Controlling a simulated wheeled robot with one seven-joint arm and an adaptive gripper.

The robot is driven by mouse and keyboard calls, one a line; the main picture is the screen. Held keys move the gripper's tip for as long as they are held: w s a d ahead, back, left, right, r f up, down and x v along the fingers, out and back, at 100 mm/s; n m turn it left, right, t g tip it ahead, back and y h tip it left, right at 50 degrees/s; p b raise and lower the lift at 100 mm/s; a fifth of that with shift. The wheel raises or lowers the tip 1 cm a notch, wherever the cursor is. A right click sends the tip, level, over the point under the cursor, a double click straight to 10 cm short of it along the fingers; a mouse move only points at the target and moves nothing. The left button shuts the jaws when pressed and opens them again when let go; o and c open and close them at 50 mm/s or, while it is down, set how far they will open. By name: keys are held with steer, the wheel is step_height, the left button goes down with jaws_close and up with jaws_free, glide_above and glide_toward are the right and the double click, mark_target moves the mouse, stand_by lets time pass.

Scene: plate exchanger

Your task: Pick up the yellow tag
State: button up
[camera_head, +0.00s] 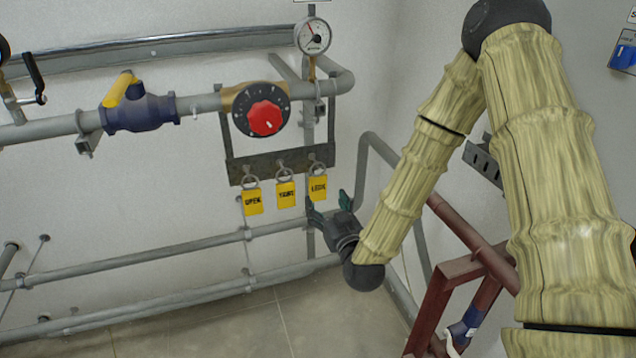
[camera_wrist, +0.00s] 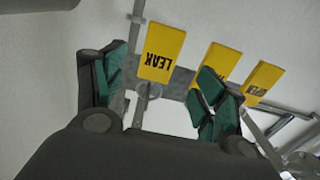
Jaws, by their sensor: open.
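Three yellow tags with dark lettering hang by rings from a dark bracket (camera_head: 275,165) on the wall. The right one (camera_head: 318,190) reads LEAK, the left one (camera_head: 253,201) reads OPEN, and the middle one's (camera_head: 286,194) word is unclear. My gripper (camera_head: 329,204) is open and empty, just below and right of the LEAK tag. In the wrist view the LEAK tag (camera_wrist: 162,52) appears upside down, between the spread green-padded fingers (camera_wrist: 160,85) in the picture. The other tags lie beyond the right finger, partly covered. The depth gap to the tag is hard to judge.
A black dial with a red knob (camera_head: 265,118) sits above the tags. A pressure gauge (camera_head: 312,36) and a blue valve with a yellow handle (camera_head: 138,108) are on the pipework. Grey pipes (camera_head: 150,250) run below the tags. A dark red frame (camera_head: 440,290) stands at lower right.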

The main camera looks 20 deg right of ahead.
mark_target(318, 187)
steer(key=shift+w+p, duration=0.3)
steer(key=shift+w, duration=0.85)
steer(key=shift+w+r+p, duration=0.2)
steer(key=shift+w+p, duration=0.2)
steer(key=shift+w, duration=0.05)
steer(key=w, duration=0.1)
steer(key=w+p, duration=0.2)
steer(key=shift+w+r, duration=0.25)
steer(key=shift+w, duration=0.1)
steer(key=shift+w+f, duration=0.15)
steer(key=shift+w, duration=0.2)
steer(key=c, duration=1.1)
